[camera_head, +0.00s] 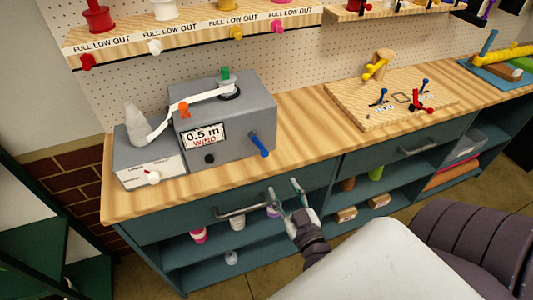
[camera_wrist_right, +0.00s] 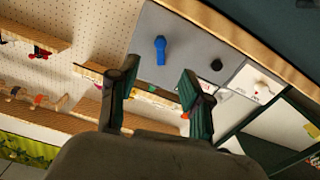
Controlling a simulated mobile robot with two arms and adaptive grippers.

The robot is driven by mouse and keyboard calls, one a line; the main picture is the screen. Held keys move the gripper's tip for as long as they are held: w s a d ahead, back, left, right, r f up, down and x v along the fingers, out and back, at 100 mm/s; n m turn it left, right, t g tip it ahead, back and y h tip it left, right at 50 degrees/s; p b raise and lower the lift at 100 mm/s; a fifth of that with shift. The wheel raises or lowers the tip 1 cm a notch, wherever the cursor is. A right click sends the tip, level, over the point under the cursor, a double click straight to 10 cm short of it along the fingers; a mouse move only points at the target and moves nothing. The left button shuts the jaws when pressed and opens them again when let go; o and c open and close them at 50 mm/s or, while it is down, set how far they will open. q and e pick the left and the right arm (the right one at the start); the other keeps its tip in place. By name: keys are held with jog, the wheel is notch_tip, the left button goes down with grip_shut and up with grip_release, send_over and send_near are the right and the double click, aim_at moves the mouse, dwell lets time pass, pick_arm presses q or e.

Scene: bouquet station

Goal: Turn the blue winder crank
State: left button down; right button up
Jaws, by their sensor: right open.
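The blue winder crank (camera_head: 259,145) sticks out from the front right of the grey winder box (camera_head: 235,118), angled down to the right. In the right wrist view the crank (camera_wrist_right: 161,50) shows on the grey face, framed between my finger tips. My right gripper (camera_head: 284,189) is open and empty in front of the counter edge, below and to the right of the crank and apart from it. In the wrist view my right gripper (camera_wrist_right: 158,75) has its two fingers spread. My left gripper is not in view.
A black knob (camera_head: 209,158) sits left of the crank, under the "0.5 m WIND" sign (camera_head: 203,136). A drawer handle (camera_head: 243,210) is close to my right gripper. A wooden board (camera_head: 375,115) with small coloured levers lies on the right. The counter between is clear.

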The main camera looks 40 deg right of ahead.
aim_at(265, 155)
jog(key=p+x, duration=0.2)
jog(key=x, duration=1.1)
jog(key=shift+w+p, duration=0.35)
jog(key=shift+p, duration=0.05)
jog(key=shift+c, duration=0.2)
jog(key=shift+a, duration=0.1)
grip_shut()
